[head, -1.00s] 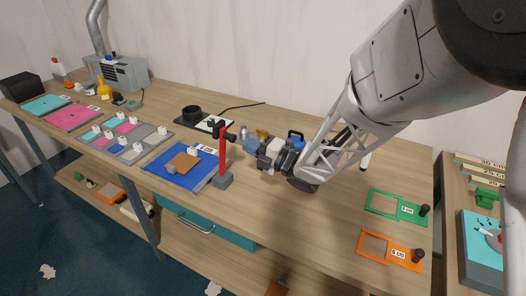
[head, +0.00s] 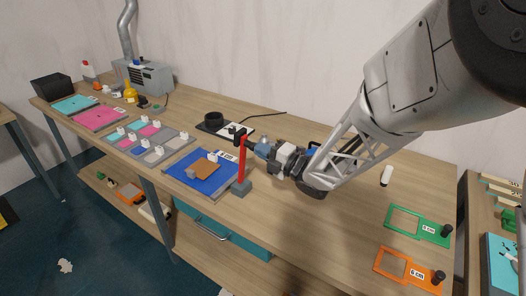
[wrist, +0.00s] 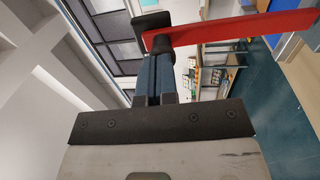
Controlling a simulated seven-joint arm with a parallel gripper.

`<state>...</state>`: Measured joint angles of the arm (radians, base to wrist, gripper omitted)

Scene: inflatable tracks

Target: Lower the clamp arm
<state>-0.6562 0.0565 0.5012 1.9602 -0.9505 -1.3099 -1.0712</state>
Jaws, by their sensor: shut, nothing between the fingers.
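The clamp arm is a red bar (head: 242,160) standing upright from a grey block (head: 241,188) at the right edge of a blue board (head: 215,185). A black handle (head: 238,134) sits at its top. In the wrist view the red bar (wrist: 235,29) runs across the upper right, with its black handle (wrist: 152,22) at its left end. My gripper (head: 254,147) is just right of the bar's upper part, fingers pointing at it. In the wrist view its fingers (wrist: 154,72) are shut and empty, close to the handle; I cannot tell whether they touch it.
A small brown piece (head: 205,170) lies on the blue board. A tray of coloured panels (head: 153,140) is farther left, and a black ring-shaped item (head: 214,119) stands behind. Green (head: 420,223) and orange (head: 408,267) frames lie at the right. The tabletop before my gripper is clear.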

